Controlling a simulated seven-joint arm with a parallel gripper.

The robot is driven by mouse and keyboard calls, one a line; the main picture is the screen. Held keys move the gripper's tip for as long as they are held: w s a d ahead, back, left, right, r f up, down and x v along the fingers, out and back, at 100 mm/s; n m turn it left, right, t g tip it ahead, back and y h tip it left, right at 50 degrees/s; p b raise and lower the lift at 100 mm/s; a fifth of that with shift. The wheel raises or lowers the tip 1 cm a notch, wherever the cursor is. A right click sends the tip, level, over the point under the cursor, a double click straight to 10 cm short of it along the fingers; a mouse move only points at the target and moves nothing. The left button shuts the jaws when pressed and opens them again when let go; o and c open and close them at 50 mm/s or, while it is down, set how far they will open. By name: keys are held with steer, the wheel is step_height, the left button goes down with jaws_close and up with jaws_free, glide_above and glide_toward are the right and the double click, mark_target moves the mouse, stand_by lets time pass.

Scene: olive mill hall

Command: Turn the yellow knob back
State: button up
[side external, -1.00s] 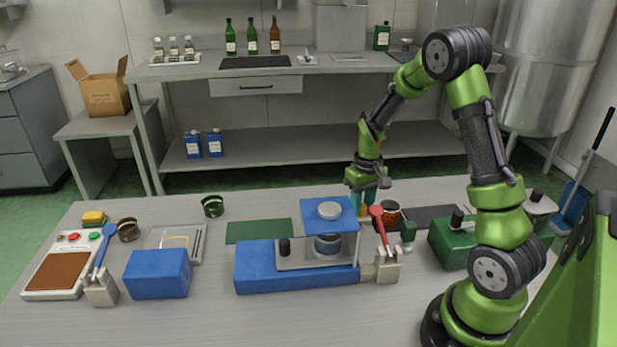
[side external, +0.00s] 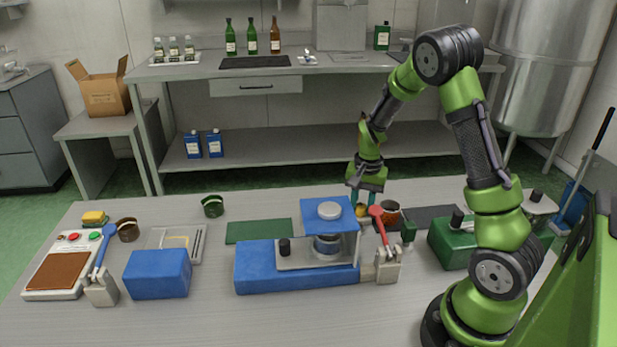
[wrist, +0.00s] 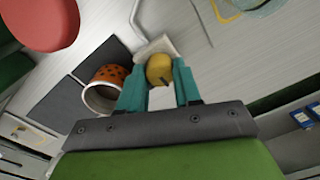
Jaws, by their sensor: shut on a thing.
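The yellow knob (wrist: 158,70) sits between my gripper's two teal fingertips in the wrist view, with a dark mark on one side and a pale base plate (wrist: 155,47) beside it. In the side external view the knob (side external: 361,210) shows small and partly hidden below the fingers, behind the blue press-like device (side external: 262,265). My gripper (side external: 366,197) points down over it and is shut on it; it also shows in the wrist view (wrist: 161,77).
An orange-patterned cup (wrist: 103,88) stands close beside the fingers. A red-ended lever (side external: 381,230) rises in front of the knob. A green box (side external: 452,243) stands to the right.

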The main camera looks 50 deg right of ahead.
mark_target(364, 206)
steer(key=shift+m, duration=0.4)
steer(key=o, duration=1)
steer(key=shift+o, duration=0.2)
steer(key=shift+r, duration=0.1)
step_height(364, 206, up, 17)
steer(key=shift+s, duration=0.25)
steer(key=shift+d, duration=0.1)
